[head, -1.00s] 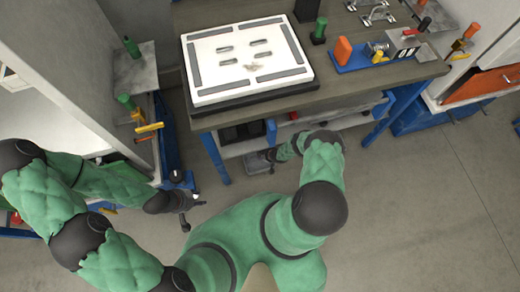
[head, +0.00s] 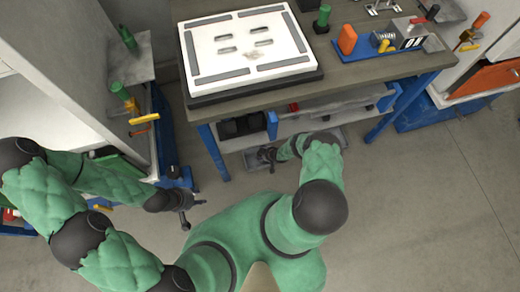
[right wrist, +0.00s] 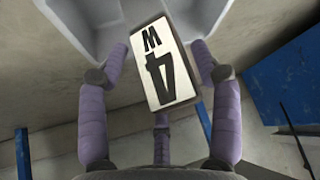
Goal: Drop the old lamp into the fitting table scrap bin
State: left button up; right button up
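The old lamp (right wrist: 160,65), a block with a white face marked "4W", is between the fingers of my right gripper (right wrist: 160,60) in the right wrist view. The fingers bend in against its sides, and it sits tilted. In the head view my right gripper (head: 268,155) is low at the fitting table's (head: 350,80) front, and the lamp cannot be made out. A grey open container (right wrist: 215,18), seemingly the scrap bin, lies beyond the lamp in the wrist view; its grey rim (head: 232,160) shows under the table. My left gripper (head: 186,205) is open and empty at the left.
A white slotted panel (head: 240,75) lies on the table. A blue tray (head: 385,58) with small parts is to its right. Blue table legs (head: 212,150) stand near my right gripper. A grey cabinet (head: 70,60) stands at left. The floor (head: 420,210) at right is clear.

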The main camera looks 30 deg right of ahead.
dwell(0.4)
jog(key=v, duration=1.2)
dwell(0.4)
dwell(0.5)
